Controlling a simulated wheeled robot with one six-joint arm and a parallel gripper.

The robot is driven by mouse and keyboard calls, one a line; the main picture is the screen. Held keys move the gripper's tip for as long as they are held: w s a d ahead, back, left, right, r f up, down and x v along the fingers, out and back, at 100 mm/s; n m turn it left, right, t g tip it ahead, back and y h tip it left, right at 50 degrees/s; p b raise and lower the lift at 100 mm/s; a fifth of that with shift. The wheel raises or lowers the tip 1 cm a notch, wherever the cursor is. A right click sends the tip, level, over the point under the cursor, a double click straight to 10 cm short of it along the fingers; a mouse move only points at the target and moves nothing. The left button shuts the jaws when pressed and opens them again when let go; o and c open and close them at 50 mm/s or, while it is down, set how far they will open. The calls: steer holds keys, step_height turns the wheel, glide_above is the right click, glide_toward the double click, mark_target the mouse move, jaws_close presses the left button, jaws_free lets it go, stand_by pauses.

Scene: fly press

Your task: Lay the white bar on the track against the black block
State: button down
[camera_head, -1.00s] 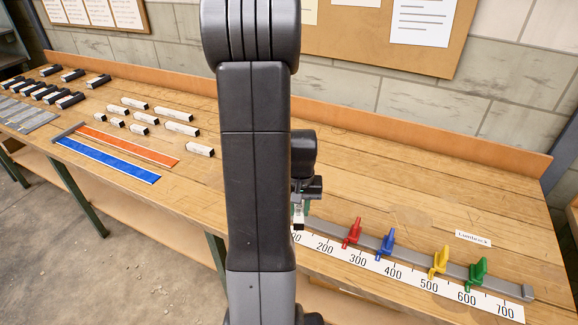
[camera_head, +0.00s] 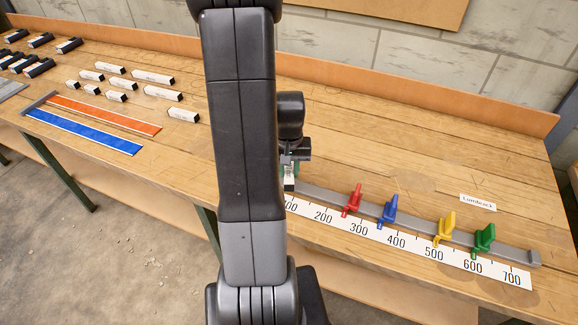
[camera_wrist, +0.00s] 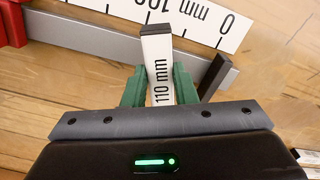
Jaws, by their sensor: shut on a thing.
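My gripper (camera_wrist: 160,85) has green fingers closed on the sides of a white bar (camera_wrist: 157,60) marked 110 mm. The bar's far end reaches over the grey track (camera_wrist: 85,38) in the wrist view; I cannot tell whether it touches. A dark block (camera_wrist: 217,76) stands just right of the bar, with a gap between them, near the ruler's 0 end. In the head view my gripper (camera_head: 289,170) is at the track's left part (camera_head: 325,195), and the bar's end (camera_head: 289,184) shows below it. My arm hides the block there.
Red (camera_head: 352,198), blue (camera_head: 388,210), yellow (camera_head: 445,228) and green (camera_head: 484,238) clamps stand along the track. A white ruler (camera_head: 410,243) runs in front. Several white bars (camera_head: 153,77) lie at left, beside orange (camera_head: 105,115) and blue (camera_head: 85,132) strips.

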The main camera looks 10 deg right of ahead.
mark_target(289, 172)
steer(key=shift+f, duration=0.75)
steer(key=shift+f+b, duration=0.55)
steer(key=shift+b, duration=0.2)
steer(key=c, duration=1.1)
jaws_free()
step_height(289, 172, up, 14)
steer(key=shift+f, duration=0.1)
